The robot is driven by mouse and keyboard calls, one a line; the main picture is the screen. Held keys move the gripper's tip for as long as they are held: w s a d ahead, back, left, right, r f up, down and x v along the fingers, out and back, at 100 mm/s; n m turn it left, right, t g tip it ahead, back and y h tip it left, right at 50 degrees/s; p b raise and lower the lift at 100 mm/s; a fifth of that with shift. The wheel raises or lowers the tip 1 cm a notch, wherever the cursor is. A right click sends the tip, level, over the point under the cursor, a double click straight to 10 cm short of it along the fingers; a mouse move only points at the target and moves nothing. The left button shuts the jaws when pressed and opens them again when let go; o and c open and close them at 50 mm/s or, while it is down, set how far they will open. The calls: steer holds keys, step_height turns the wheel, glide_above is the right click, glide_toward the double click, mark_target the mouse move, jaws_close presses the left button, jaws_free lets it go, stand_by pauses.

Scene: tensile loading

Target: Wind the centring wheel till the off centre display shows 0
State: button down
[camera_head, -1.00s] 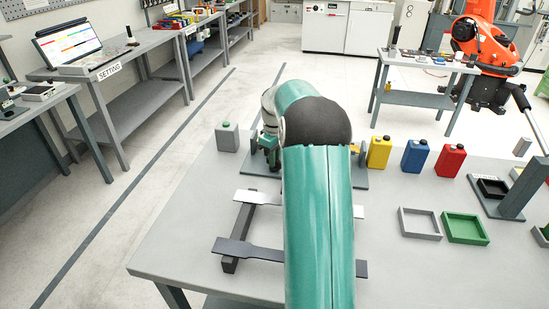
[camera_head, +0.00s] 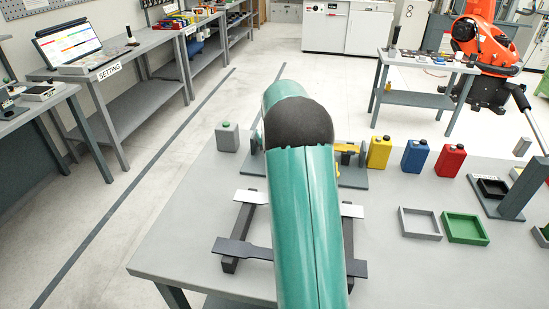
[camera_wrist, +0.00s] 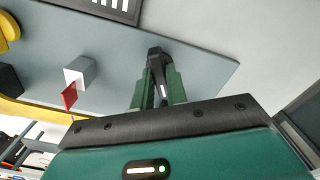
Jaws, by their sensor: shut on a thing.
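My gripper (camera_wrist: 158,92) is shut on a narrow dark upright piece (camera_wrist: 156,58) with a pale stripe, in the wrist view. This piece may be the centring wheel seen edge-on; I cannot tell for sure. It stands over a grey-green base plate (camera_wrist: 205,68). In the head view my arm hides the gripper and the middle of the fixture; its base plate (camera_head: 354,178) and a yellow part (camera_head: 346,148) show on the right. A dark panel with white marks (camera_wrist: 105,4) is cut off at the wrist view's top; no off centre number is readable.
A grey block (camera_wrist: 80,71) with a red pointer (camera_wrist: 69,96) and a yellow bar (camera_wrist: 40,112) lie left in the wrist view. Yellow (camera_head: 379,152), blue (camera_head: 415,157) and red (camera_head: 450,161) bottles stand right of the fixture. A specimen rack (camera_head: 229,264) lies in front.

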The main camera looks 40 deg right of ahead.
stand_by(0.3)
steer(key=c, duration=1.4)
jaws_free()
steer(key=shift+r, duration=0.15)
step_height(320, 180, up, 14)
steer(key=shift+f, duration=0.2)
